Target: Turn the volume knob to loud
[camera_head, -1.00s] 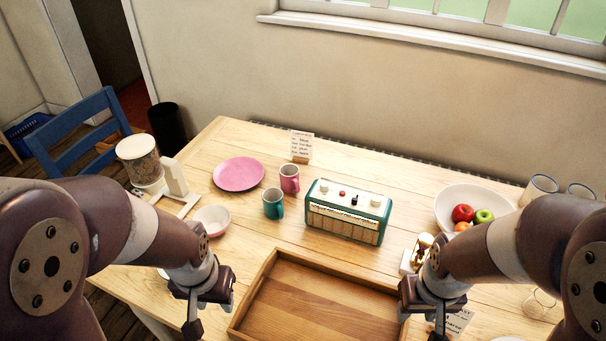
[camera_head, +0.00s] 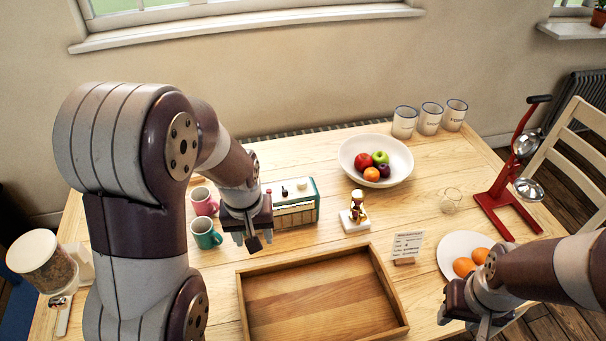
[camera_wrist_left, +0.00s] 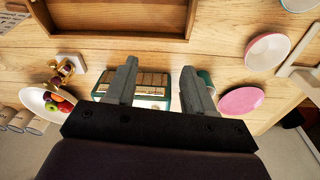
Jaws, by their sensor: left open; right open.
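The green radio (camera_head: 296,216) with a cream top stands behind the tray in the head view. My left gripper (camera_head: 250,241) is open and empty, in front of the radio's left end in the picture. In the left wrist view, the left gripper's (camera_wrist_left: 160,66) fingers are spread, with the radio's slatted front (camera_wrist_left: 150,80) beyond them. I cannot tell if they touch it. My right gripper (camera_head: 466,318) is open, low at the right near the plate.
A wooden tray (camera_head: 392,292) lies in front. Teal (camera_head: 206,234) and pink (camera_head: 203,201) mugs stand left of the radio. A plate with oranges (camera_head: 451,250) lies near my right arm.

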